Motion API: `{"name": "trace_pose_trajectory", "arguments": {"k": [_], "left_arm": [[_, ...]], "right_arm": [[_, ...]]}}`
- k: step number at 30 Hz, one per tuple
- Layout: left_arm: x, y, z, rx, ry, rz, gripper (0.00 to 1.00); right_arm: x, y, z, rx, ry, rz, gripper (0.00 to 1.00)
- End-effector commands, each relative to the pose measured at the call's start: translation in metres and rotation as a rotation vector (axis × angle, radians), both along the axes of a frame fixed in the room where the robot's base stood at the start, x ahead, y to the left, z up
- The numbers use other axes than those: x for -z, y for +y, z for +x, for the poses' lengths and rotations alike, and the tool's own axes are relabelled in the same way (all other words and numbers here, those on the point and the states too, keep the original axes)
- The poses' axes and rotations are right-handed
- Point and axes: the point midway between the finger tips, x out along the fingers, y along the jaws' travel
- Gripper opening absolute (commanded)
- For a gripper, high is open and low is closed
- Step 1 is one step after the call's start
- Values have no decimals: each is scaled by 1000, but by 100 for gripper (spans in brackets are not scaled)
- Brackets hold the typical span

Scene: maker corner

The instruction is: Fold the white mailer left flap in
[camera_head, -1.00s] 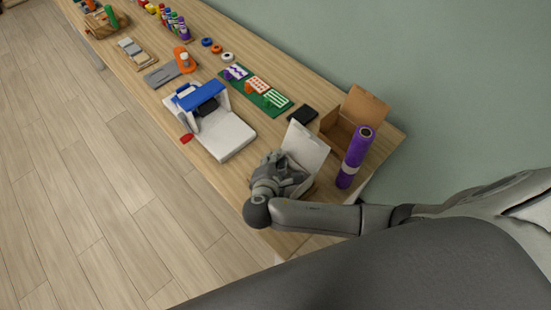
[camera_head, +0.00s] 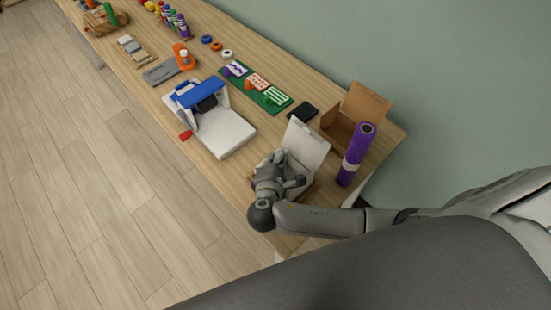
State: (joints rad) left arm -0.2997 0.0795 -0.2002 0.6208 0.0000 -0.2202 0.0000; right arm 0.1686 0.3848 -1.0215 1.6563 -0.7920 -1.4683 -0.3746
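The white mailer (camera_head: 306,144) stands near the front right end of the wooden table with its lid raised. My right gripper (camera_head: 288,172) is over the mailer's front left part and hides most of its body, including the left flap. The fingers are small and dark against the box. I cannot tell whether they are open or shut, or whether they touch a flap. My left gripper is not in view.
A purple roll (camera_head: 355,155) stands upright just right of the mailer, before an open brown box (camera_head: 340,124). A black flat item (camera_head: 303,112) lies behind. A white and blue machine (camera_head: 225,133) stands to the left.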

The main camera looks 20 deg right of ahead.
Motion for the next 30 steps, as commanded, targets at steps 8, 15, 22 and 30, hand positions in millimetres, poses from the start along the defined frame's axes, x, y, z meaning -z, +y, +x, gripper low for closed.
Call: {"name": "trace_pose_trajectory", "arguments": {"k": [8, 15, 22, 30], "left_arm": [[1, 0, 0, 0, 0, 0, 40], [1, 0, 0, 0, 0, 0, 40], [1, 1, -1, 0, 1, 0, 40], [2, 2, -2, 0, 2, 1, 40]], "right_arm": [[1, -1, -1, 0, -15, 6, 0], [1, -1, -1, 0, -15, 6, 24], [1, -1, -1, 0, -15, 6, 24], [-8, 11, -19, -2, -13, 9, 24]]}}
